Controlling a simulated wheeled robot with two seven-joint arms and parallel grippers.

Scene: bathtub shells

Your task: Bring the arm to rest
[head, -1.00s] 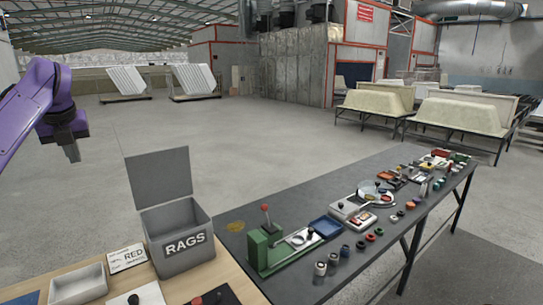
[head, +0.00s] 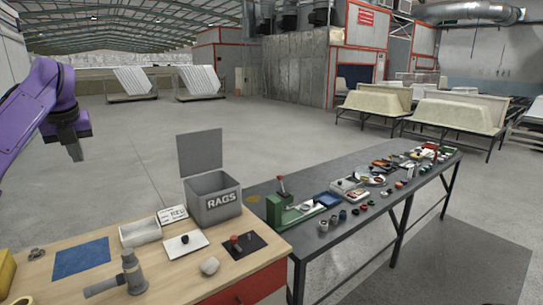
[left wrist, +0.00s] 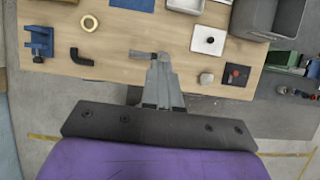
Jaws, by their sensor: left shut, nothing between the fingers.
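My left gripper (head: 76,150) hangs from the purple arm at the left of the head view, in the air with its fingers pointing down. It is shut and empty. In the left wrist view the closed gripper (left wrist: 162,65) shows above the wooden bench (left wrist: 125,50), apart from the things on it. My right gripper is not in view.
The wooden bench holds a grey RAGS box (head: 212,195) with its lid up, a white tray (head: 140,231), a blue mat (head: 81,258) and a grey pipe fitting (head: 133,272). A dark table (head: 345,225) with many small parts stands to the right. Open floor lies behind.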

